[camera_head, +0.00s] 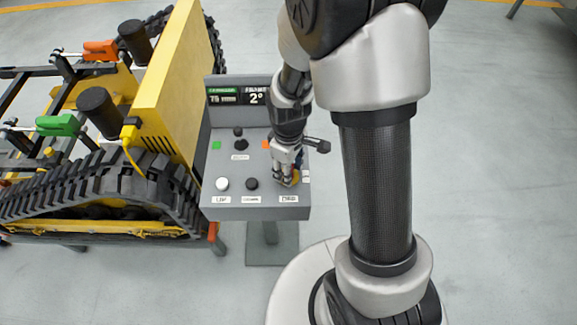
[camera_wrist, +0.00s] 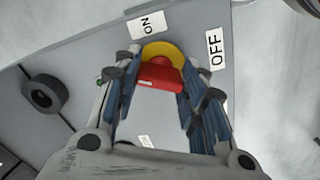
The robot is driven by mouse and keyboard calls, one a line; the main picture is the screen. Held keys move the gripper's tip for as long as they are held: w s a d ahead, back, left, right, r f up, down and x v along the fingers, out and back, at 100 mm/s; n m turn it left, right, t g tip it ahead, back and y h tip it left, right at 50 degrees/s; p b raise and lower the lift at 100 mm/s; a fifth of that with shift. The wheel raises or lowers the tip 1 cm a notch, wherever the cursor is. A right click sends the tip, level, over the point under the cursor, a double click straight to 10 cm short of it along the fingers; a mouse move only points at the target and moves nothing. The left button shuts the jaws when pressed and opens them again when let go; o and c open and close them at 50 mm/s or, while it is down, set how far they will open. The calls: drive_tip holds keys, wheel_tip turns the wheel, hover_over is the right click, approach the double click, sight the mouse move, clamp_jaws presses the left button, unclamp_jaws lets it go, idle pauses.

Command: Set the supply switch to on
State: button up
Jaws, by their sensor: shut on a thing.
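The supply switch has a red handle (camera_wrist: 160,77) on a round yellow plate (camera_wrist: 165,50), between a white ON label (camera_wrist: 146,24) and a white OFF label (camera_wrist: 215,48). In the head view, the yellow plate (camera_head: 295,177) shows at the front right of the grey control panel (camera_head: 265,213). My gripper (camera_head: 285,176) reaches down onto it and hides most of the switch. In the wrist view, my gripper's two fingers (camera_wrist: 165,100) stand either side of the red handle, shut on it. I cannot tell which label the handle points to.
The panel carries a display (camera_head: 238,97), a black joystick (camera_head: 240,140), a white button (camera_head: 222,184) and a black knob (camera_head: 251,184). A yellow tracked carrier (camera_head: 165,75) stands close on the left. The floor to the right is clear.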

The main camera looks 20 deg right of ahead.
drive_tip(key=m, duration=0.6)
drive_tip(key=shift+p, duration=0.3)
drive_tip(key=m, duration=0.5)
drive_tip(key=shift+m, duration=0.3)
drive_tip(key=o, duration=1.1)
drive_tip(key=shift+c, duration=0.2)
wheel_tip(320, 180, up, 12)
